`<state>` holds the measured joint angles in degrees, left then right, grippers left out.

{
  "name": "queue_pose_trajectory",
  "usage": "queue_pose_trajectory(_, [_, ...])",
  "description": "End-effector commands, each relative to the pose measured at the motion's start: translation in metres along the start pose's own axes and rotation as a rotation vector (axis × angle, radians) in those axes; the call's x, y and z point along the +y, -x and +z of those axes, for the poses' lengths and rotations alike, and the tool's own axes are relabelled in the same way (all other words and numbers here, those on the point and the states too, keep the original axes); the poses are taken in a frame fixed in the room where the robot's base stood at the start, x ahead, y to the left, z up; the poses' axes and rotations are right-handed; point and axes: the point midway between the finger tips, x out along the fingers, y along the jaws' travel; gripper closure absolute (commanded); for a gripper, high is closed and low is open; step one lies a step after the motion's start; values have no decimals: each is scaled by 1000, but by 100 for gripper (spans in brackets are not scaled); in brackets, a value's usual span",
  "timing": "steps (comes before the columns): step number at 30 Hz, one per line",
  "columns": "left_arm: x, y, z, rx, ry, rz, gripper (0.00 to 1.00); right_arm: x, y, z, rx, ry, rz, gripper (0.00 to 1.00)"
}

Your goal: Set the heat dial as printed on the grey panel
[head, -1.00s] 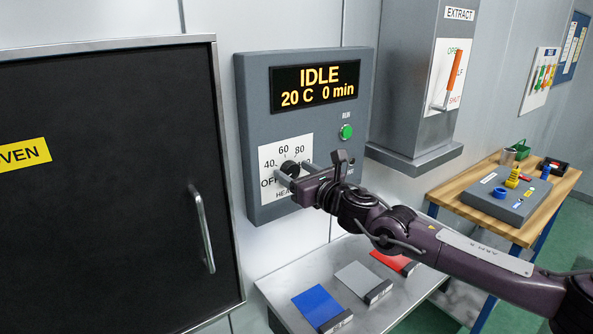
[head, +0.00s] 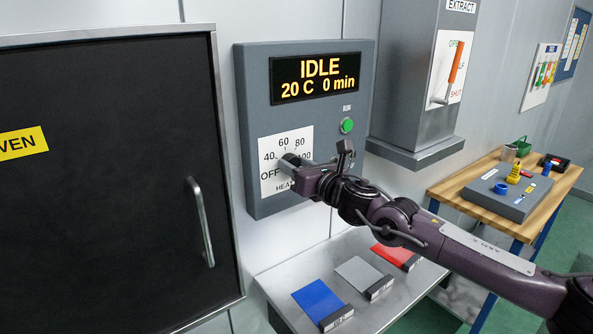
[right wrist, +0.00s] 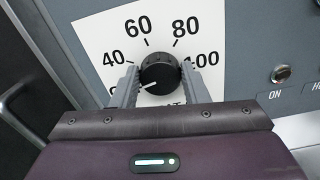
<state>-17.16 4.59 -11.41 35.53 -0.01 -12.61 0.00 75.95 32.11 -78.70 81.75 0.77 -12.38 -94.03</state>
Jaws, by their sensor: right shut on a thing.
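The heat dial is a round black knob (right wrist: 160,73) with a white pointer mark, on a white scale plate (head: 268,150) marked OFF, 40, 60, 80 and 100. In the right wrist view the mark points to the lower left, towards the partly hidden OFF end. My right gripper (right wrist: 159,82) is shut on the knob, one finger on each side. It also shows in the head view (head: 292,168), where it covers most of the knob. The scale sits on a grey control box (head: 255,105) whose display (head: 316,78) reads IDLE, 20 C, 0 min. My left gripper is not in view.
A green button (head: 346,125) is right of the dial, above my wrist. A black oven door (head: 90,200) with a handle is at left. Below, a shelf holds blue (head: 318,299), grey (head: 358,272) and red (head: 392,254) plates. An orange-handled EXTRACT lever (head: 455,62) is right.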

Motion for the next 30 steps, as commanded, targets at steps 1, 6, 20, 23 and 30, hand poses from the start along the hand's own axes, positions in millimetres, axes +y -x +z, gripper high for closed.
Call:
queue_pose_trajectory(1, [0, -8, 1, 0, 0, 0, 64, -1, 0, -4, -1, -38, 0, 82])
queue_pose_trajectory(6, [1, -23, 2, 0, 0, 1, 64, -1, 0, -5, -1, -189, 0, 82])
queue_pose_trajectory(20, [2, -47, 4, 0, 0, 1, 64, -3, 0, -4, 0, -628, 0, 82])
queue_pose_trajectory(23, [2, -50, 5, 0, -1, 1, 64, -3, 0, -4, 0, -725, 0, 82])
queue_pose_trajectory(30, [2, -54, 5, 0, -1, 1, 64, -4, 0, -4, 0, -953, 0, 82])
